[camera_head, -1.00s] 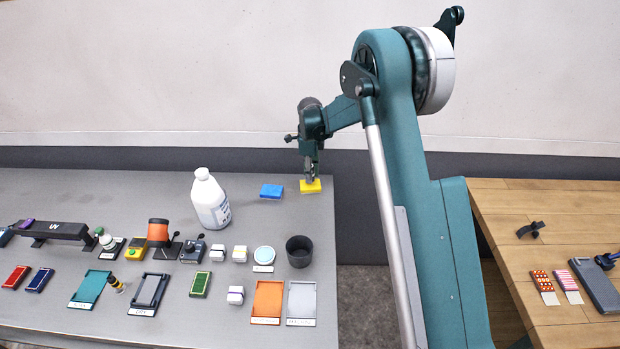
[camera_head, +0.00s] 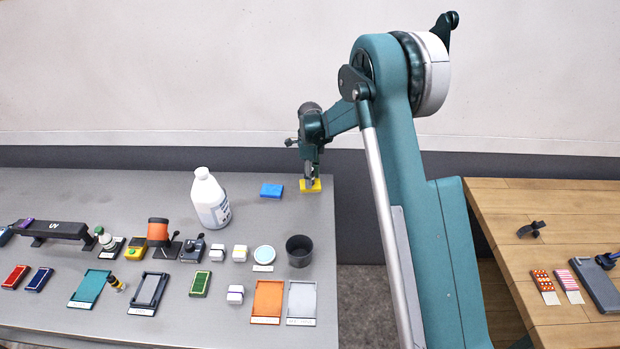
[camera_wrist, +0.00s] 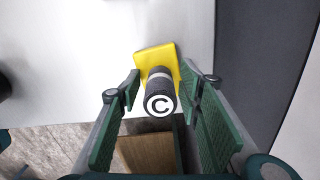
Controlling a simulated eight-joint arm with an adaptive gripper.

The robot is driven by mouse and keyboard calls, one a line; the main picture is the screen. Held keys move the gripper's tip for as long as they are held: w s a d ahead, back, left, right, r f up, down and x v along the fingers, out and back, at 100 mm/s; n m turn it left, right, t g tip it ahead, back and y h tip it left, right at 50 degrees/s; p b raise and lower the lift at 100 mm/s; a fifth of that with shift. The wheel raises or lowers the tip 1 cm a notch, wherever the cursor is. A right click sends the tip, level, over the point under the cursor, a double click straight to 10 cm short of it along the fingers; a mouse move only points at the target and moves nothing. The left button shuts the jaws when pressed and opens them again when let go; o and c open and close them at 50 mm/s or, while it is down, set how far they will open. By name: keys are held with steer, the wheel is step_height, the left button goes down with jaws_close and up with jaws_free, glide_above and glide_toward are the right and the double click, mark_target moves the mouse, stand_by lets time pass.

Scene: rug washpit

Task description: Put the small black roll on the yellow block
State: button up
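The yellow block (camera_head: 311,186) lies near the far right corner of the grey table, and it also shows in the wrist view (camera_wrist: 152,58). The small black roll (camera_wrist: 160,92) has a grey band and a white end marked "C" that faces the wrist camera. Its far end overlaps the yellow block and appears to stand on it, though the contact is hidden. My gripper (camera_wrist: 160,80) has its fingers on either side of the roll, with visible gaps. In the head view my gripper (camera_head: 311,180) is right over the block, and the roll cannot be made out there.
A blue block (camera_head: 271,190) lies just left of the yellow one. A white jug (camera_head: 210,200) and a black cup (camera_head: 299,251) stand nearer. Several small items and trays fill the table's front. A wooden table (camera_head: 500,225) stands at the right, beyond a floor gap.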

steer(key=shift+r, duration=0.15)
steer(key=shift+r, duration=6)
steer(key=shift+s+d+r, duration=0.2)
steer(key=shift+r, duration=0.2)
steer(key=s+d+r+n+t, duration=0.2)
steer(key=s+d+r+n, duration=0.3)
steer(key=s+d+r, duration=0.45)
steer(key=s+d+r+n+t, duration=0.1)
steer(key=s+d+r+n, duration=0.4)
steer(key=s+r, duration=0.75)
steer(key=s+d+f+n+t, duration=0.1)
steer(key=s+d+n, duration=0.2)
steer(key=s, duration=0.6)
steer(key=s+d+f+n+t, duration=0.1)
steer(key=s+d+f+n, duration=0.1)
steer(key=s, duration=0.8)
steer(key=s+d+f+n+t, duration=0.1)
steer(key=s+d+n, duration=0.3)
steer(key=s, duration=0.6)
steer(key=shift+s+d+f+n+t, duration=0.2)
steer(key=shift+d+n+t, duration=0.2)
steer(key=shift+d+t, duration=0.2)
